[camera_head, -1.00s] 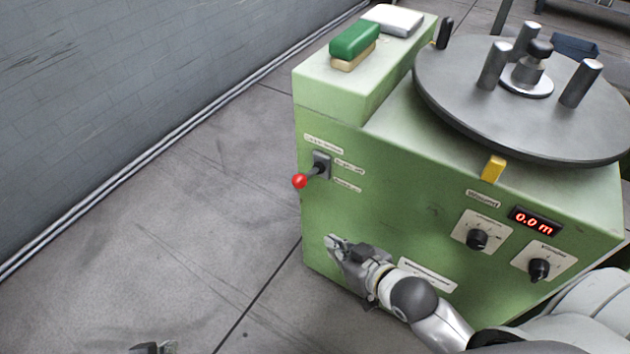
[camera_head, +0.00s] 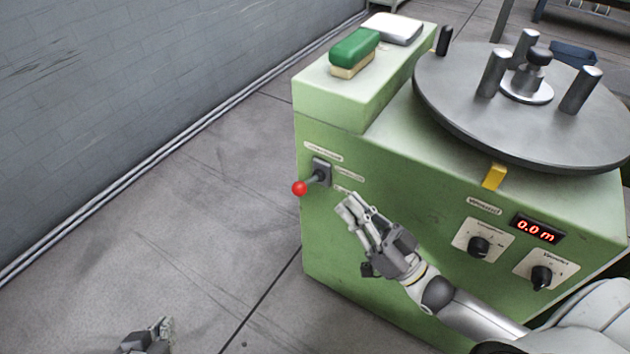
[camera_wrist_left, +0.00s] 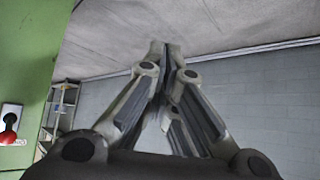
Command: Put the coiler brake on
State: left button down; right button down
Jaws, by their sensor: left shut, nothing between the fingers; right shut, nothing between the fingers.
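The coiler is a green machine (camera_head: 390,165) with a lever ending in a red ball (camera_head: 299,188) at its left front. The lever sticks out to the lower left from a dark plate with small labels, too small to read. My right gripper (camera_head: 349,208) is shut and empty, below and right of the red ball and apart from it. My left gripper (camera_head: 160,330) is low at the bottom left, over the floor; in the left wrist view its fingers (camera_wrist_left: 165,50) are shut on nothing.
A round grey turntable (camera_head: 520,110) with upright pegs is on top of the machine. A green-topped brush (camera_head: 354,52) and a white box (camera_head: 393,28) lie on its raised part. Two dials and a red "0.0 m" display (camera_head: 537,228) are on the front. The floor (camera_head: 190,220) at left is free.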

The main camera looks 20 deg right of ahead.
aim_at(316, 180)
pick_arm(q)
jog(key=shift+w+r, duration=0.15)
pick_arm(e)
jog(key=shift+s+d+r+t+y, duration=0.3)
jog(key=shift+s+d+r+y, duration=0.05)
jog(key=shift+r+y, duration=0.1)
pick_arm(q)
jog(key=shift+d, duration=0.1)
pick_arm(e)
jog(key=shift+w, duration=0.1)
